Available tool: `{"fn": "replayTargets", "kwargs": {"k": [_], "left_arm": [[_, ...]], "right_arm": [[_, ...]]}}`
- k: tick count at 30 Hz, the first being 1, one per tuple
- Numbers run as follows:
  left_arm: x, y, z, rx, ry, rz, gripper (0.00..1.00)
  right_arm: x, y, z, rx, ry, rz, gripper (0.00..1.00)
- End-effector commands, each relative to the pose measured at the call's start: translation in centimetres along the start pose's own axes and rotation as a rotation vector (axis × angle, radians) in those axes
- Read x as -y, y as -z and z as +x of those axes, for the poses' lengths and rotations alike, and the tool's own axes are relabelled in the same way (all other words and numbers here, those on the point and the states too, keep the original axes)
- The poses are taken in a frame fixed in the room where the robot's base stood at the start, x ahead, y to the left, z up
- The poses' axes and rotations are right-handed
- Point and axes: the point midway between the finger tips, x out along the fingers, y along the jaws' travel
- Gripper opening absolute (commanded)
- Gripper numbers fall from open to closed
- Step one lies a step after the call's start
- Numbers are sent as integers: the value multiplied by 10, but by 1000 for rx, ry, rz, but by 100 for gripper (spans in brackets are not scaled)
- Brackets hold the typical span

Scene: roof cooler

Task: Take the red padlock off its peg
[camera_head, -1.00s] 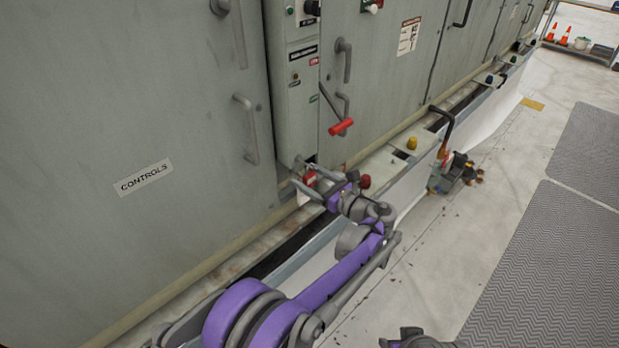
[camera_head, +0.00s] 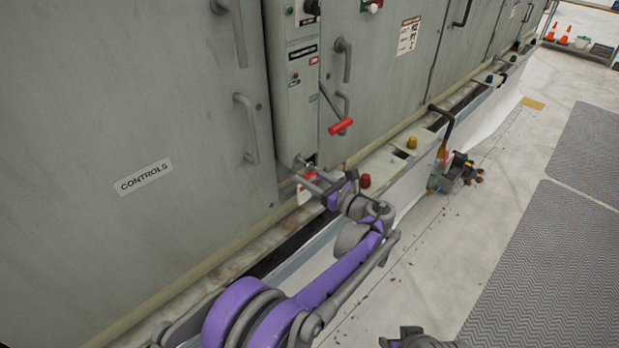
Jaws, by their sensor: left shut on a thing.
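The red padlock (camera_head: 310,175) shows as a small red patch at the foot of the narrow control column, low on the cabinet front. My left gripper (camera_head: 299,170) is shut on it, and its fingers hide most of the padlock. A white and red tag (camera_head: 305,196) hangs just below the fingers. The peg is hidden behind the gripper, so I cannot tell whether the padlock is still on it. Part of my right arm's end (camera_head: 415,339) shows at the bottom edge; its jaws cannot be made out.
A red-handled lever (camera_head: 341,126) sticks out above the gripper. A red knob (camera_head: 365,181) and a yellow knob (camera_head: 411,143) stand on the ledge to the right. A bent black handle (camera_head: 445,124) rises further along. The floor at right is open, with grey mats (camera_head: 560,270).

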Motion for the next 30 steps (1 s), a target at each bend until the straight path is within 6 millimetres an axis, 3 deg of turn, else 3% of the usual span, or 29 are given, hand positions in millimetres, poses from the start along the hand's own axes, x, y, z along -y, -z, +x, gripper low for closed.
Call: {"fn": "replayTargets", "kwargs": {"k": [8,14,24,30], "left_arm": [[1,-15,-6,0,2,0,0],[1,-12,-48,0,4,0,0],[1,-7,-138,0,5,0,0],[0,-6,-169,0,2,0,0]], "right_arm": [[0,-1,2,1,0,0,50],[0,-4,6,3,0,0,50],[0,-10,13,6,0,0,50],[0,-11,15,7,0,0,50]]}}
